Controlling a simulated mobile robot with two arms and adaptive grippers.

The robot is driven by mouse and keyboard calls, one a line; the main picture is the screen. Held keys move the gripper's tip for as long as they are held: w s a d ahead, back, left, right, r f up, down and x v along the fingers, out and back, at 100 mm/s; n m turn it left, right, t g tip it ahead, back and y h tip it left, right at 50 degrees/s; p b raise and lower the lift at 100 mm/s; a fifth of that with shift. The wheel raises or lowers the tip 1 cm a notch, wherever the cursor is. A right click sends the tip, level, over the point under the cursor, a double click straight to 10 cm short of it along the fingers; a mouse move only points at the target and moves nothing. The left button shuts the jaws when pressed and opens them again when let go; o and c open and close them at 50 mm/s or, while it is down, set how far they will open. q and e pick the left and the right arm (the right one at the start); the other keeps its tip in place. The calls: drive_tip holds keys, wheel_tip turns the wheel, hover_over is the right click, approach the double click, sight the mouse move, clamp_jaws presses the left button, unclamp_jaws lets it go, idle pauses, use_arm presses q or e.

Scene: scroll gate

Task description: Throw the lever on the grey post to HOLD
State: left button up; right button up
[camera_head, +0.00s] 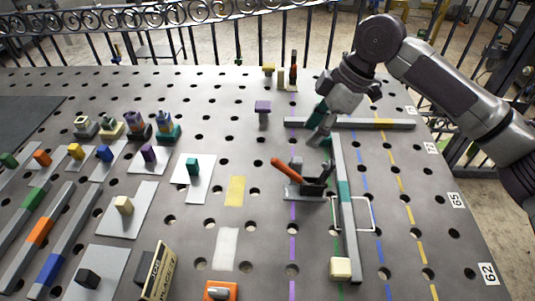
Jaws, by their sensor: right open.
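A lever with an orange-red handle (288,171) stands on a small grey base (304,191) right of the table's middle. The handle leans toward the upper left. A short grey post (296,163) and a dark upright piece (325,174) rise from the same base. No HOLD marking can be read. My right gripper (318,136) hangs above and behind the lever, apart from its handle, with its fingers pointing down. It is open, with nothing visible between the fingers. My left gripper is out of view.
A long grey bar (343,190) with a teal band runs just right of the lever, with a white wire frame (372,214) beside it. Another bar (350,123) crosses behind. A purple-topped post (263,110) stands at the back left. Coloured blocks fill the left side.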

sight(288, 168)
drive_tip(key=x, duration=0.6)
drive_tip(key=p+x, duration=0.1)
drive_tip(key=x, duration=0.2)
drive_tip(key=shift+s, duration=0.3)
drive_tip(key=x, duration=0.3)
drive_tip(key=shift+a+f, duration=0.1)
drive_tip(key=shift+f, duration=0.15)
drive_tip(key=shift+a+f, duration=0.1)
drive_tip(key=shift+f, duration=0.3)
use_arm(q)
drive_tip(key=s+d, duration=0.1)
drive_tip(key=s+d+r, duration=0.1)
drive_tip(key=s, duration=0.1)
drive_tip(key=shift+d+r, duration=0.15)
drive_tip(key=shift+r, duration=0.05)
use_arm(e)
clamp_jaws()
